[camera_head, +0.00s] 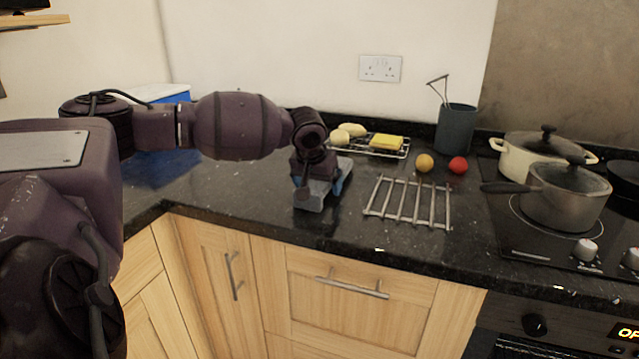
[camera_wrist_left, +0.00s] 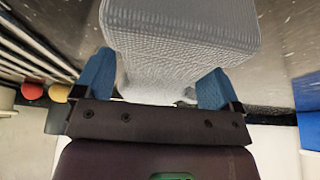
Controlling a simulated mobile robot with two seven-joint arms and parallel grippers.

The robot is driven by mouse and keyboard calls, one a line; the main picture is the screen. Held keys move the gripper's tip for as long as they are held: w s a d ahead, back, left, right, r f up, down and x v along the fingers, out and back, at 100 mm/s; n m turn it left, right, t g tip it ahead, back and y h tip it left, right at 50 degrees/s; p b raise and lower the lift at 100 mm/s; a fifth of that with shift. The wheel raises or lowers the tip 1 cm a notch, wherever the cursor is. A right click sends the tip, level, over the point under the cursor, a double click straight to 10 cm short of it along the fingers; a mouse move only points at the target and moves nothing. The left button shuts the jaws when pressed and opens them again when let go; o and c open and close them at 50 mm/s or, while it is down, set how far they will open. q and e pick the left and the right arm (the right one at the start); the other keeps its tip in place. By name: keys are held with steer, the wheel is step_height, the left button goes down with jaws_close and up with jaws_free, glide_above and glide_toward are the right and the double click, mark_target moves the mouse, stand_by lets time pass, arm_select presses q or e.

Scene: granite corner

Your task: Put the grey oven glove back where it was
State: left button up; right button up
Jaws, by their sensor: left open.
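The grey oven glove (camera_head: 309,202) lies on the dark counter near its front edge, left of the metal slatted rack, and is partly hidden by my left gripper. In the left wrist view the quilted glove (camera_wrist_left: 185,38) fills the upper middle. My left gripper (camera_head: 325,189) is low over the glove. Its blue fingers are apart, one on each side of the glove's narrower end, in the wrist view (camera_wrist_left: 155,80). I cannot tell whether they touch it. My right gripper is not in view.
The slatted metal rack (camera_head: 409,203) lies right of the glove. Pans (camera_head: 565,197) stand on the hob at right.

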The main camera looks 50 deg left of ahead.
arm_select(q)
steer(key=p+v, duration=0.1)
steer(key=v, duration=0.1)
steer(key=p+v, duration=0.1)
steer(key=v, duration=0.2)
steer(key=shift+w+r, duration=0.15)
steer(key=shift+r, duration=0.2)
steer(key=p+v, duration=0.1)
steer(key=v, duration=0.2)
steer(key=shift+r+p, duration=0.25)
steer(key=shift+p, duration=0.05)
steer(key=shift+s+d+r, duration=0.2)
steer(key=shift+s+r, duration=0.3)
steer(key=shift+r, duration=0.15)
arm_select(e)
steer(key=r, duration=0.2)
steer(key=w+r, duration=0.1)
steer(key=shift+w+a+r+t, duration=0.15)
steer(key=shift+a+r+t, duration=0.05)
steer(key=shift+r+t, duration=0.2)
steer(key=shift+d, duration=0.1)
arm_select(q)
steer(key=shift+f, duration=0.1)
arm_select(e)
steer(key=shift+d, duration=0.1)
